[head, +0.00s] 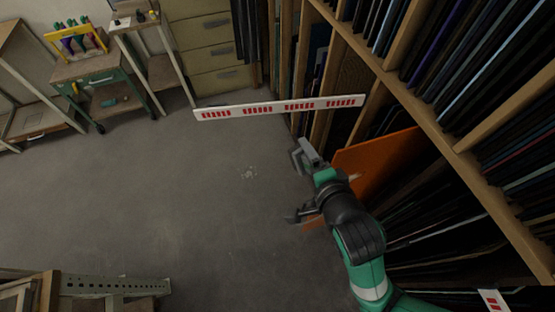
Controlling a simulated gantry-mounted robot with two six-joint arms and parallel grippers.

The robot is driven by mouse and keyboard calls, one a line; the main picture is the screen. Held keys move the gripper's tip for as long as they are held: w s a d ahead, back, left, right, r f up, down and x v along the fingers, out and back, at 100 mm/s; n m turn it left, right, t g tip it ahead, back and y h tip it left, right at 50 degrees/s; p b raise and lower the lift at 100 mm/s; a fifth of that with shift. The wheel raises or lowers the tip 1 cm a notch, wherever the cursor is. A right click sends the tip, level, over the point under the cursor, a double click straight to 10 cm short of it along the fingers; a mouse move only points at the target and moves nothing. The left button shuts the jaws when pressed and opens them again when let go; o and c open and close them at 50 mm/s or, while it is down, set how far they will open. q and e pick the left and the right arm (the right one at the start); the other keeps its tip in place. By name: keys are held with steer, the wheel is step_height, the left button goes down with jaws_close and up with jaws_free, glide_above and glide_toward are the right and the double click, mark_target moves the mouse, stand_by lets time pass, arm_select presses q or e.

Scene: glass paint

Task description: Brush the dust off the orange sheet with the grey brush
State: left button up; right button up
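The orange sheet (378,160) stands tilted in the rack at the right, partly hidden behind my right arm. A strip of orange also shows below the gripper. A small pale mark lies on the sheet near the arm; I cannot tell if it is dust. My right gripper (297,186) is in front of the sheet's left side, its two grey fingers wide apart with nothing seen between them. I cannot tell if it touches the sheet. I cannot make out the grey brush. My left gripper is not in view.
A white bar with red marks (280,107) crosses in front of the rack (440,110), which holds many dark sheets. A green cart (98,78) and drawers (205,45) stand at the back. The grey floor (150,190) is mostly clear, with a pale spot near its middle.

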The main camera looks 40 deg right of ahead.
steer(key=s+d+f+m+h+b, duration=0.2)
steer(key=s+d+f+b, duration=0.2)
steer(key=f+b, duration=0.3)
steer(key=s+d+f+m+t+h+b, duration=0.1)
steer(key=s+d+f+b, duration=0.3)
steer(key=f+b, duration=0.4)
steer(key=s+d+f+m+t+h+b, duration=0.1)
steer(key=s+d+f+b, duration=0.4)
steer(key=f, duration=1.3)
steer(key=m+h+b, duration=0.1)
steer(key=h+b, duration=0.1)
steer(key=shift+s+m+h+b, duration=0.3)
steer(key=shift+m+b, duration=0.05)
steer(key=shift+m, duration=0.05)
steer(key=shift+d+f, duration=0.1)
steer(key=w+d, duration=0.1)
steer(key=w, duration=0.4)
steer(key=shift+w+d, duration=0.4)
steer(key=shift+w+d, duration=0.25)
steer(key=shift+w, duration=0.6)
